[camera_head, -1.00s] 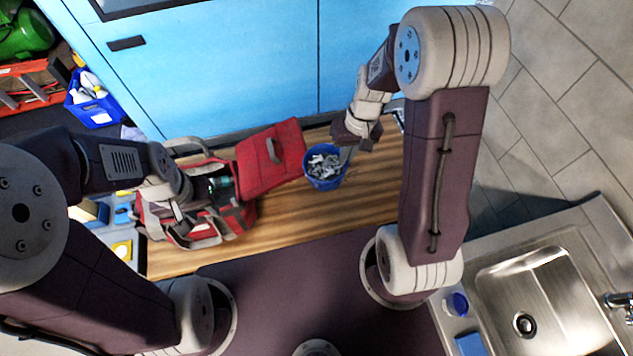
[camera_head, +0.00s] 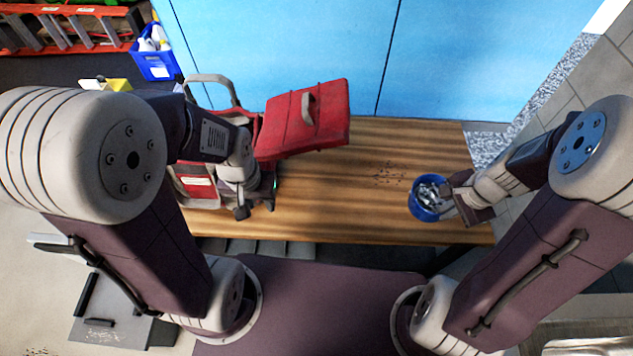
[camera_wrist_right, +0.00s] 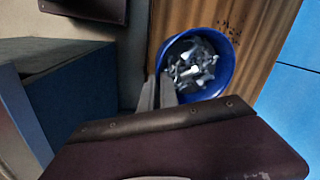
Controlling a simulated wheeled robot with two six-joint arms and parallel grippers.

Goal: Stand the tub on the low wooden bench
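The blue tub (camera_head: 424,211), full of grey metal pieces, is at the right end of the wooden bench (camera_head: 335,205). In the right wrist view the tub (camera_wrist_right: 228,62) looks upright against the bench wood. I cannot tell whether its base touches the bench. My right gripper (camera_head: 450,196) is at the tub's right rim; in the wrist view its fingers (camera_wrist_right: 158,92) close on the near rim.
Dark specks (camera_head: 390,175) lie on the bench left of the tub. Bare wood lies between bag and tub. Blue cabinets (camera_head: 300,40) stand behind; a blue caddy (camera_head: 155,65) is at back left.

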